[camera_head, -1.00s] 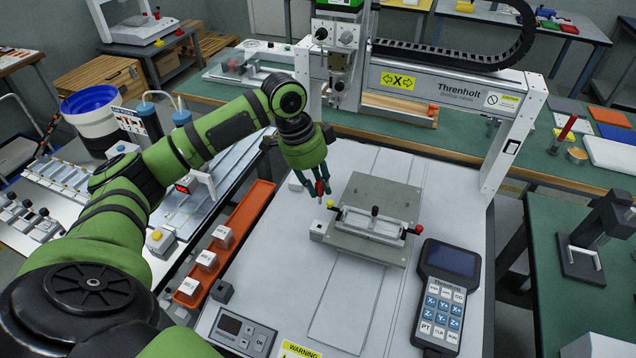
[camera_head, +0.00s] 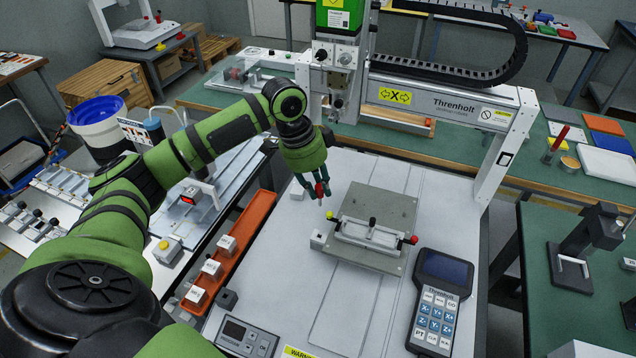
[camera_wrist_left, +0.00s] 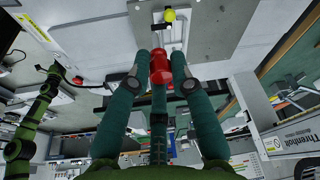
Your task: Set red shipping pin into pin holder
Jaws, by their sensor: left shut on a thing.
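My left gripper (camera_head: 318,189) has its teal fingers closed around a red shipping pin (camera_head: 320,190), above the white gantry bed. In the left wrist view the red pin (camera_wrist_left: 160,68) sits between the fingertips (camera_wrist_left: 160,78), with a yellow knob (camera_wrist_left: 168,14) beyond it. In the head view that yellow knob (camera_head: 329,215) is at the left end of a clamp fixture on a grey plate (camera_head: 385,207), just below the pin. I cannot tell which part is the pin holder.
An orange tray (camera_head: 248,222) with white blocks lies left of the bed. A handheld pendant (camera_head: 441,290) lies at the bed's right front, and a control box (camera_head: 245,335) at the front. The gantry frame (camera_head: 445,92) spans the back.

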